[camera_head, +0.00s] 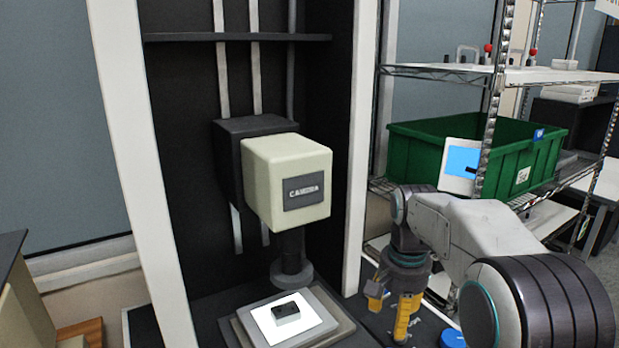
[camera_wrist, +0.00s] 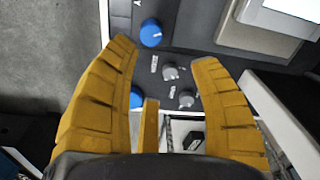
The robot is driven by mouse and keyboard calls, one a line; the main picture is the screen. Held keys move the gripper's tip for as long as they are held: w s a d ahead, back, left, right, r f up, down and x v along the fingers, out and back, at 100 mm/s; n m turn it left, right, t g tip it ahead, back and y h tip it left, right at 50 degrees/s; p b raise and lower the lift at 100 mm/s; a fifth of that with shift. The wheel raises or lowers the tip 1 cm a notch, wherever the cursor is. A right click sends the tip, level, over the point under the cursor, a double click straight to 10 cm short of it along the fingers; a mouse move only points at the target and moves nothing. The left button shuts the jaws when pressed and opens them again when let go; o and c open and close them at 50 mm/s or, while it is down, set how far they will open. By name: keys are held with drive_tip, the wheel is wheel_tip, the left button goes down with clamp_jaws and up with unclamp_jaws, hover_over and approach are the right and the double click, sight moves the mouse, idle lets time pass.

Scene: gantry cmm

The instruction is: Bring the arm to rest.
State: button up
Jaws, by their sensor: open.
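My gripper (camera_head: 392,300) hangs at the end of my arm at the lower right of the head view, pointing down in front of the machine's right post. The fingers look apart from the panel, though the exact gap is hard to tell.
A camera head (camera_head: 287,185) hangs over a lit stage (camera_head: 262,326) bearing a small dark block (camera_head: 286,311). The machine's white right post (camera_head: 361,150) stands close to my gripper. A green crate (camera_head: 440,150) sits on a wire shelf behind my arm.

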drive_tip(key=shift+w+f+n, duration=0.25)
drive_tip(key=shift+f+n, duration=0.1)
drive_tip(key=shift+n, duration=0.35)
drive_tip(key=s+f+n, duration=0.1)
drive_tip(key=f, duration=0.1)
drive_tip(key=s+f+n, duration=0.1)
drive_tip(key=shift+f+n, duration=0.3)
drive_tip(key=shift+f, duration=0.05)
drive_tip(key=s+r+n+t, duration=0.3)
drive_tip(key=s, duration=1.9)
drive_tip(key=shift+r, duration=0.15)
